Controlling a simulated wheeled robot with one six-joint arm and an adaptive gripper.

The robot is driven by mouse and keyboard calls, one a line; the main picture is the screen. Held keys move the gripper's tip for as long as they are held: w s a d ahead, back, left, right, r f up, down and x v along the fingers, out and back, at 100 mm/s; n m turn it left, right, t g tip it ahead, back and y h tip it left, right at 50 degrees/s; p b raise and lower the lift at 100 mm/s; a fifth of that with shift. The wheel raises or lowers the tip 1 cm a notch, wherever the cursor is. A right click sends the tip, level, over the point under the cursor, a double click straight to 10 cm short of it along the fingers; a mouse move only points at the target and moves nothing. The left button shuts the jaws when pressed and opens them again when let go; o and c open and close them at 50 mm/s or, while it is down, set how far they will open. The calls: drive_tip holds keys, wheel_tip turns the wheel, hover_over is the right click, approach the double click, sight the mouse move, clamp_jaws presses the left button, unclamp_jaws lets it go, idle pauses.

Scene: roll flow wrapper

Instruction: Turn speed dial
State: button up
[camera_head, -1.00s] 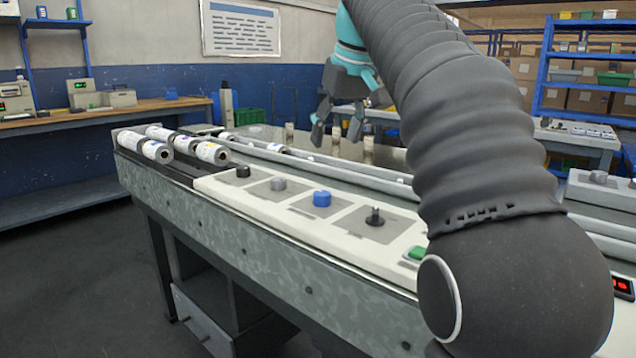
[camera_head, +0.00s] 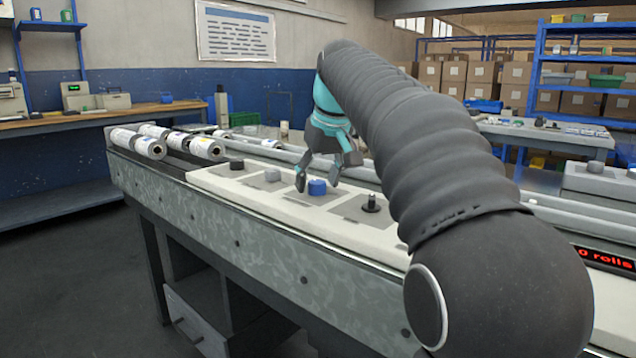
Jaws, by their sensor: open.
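A light control panel (camera_head: 215,182) on the machine carries a row of dials. They are a black dial (camera_head: 236,164), a grey dial (camera_head: 272,175), a blue dial (camera_head: 317,188) and a black dial with a thin upright stem (camera_head: 371,204). No label that tells which one is the speed dial can be read. My gripper (camera_head: 318,184) points down over the panel with its fingers open. One fingertip shows left of the blue dial and another to its right. I cannot tell whether they touch it or stand behind it.
White film rolls (camera_head: 151,147) lie on the machine's left end. My arm covers the panel's right part. A red display (camera_head: 604,257) reading "0 rolls" is at the right. A workbench (camera_head: 90,117) stands at the back left, blue shelves (camera_head: 590,55) at the back right.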

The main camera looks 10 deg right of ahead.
drive_tip(key=shift+f, duration=0.1)
drive_tip(key=c, duration=1.1)
drive_tip(key=shift+c, duration=0.2)
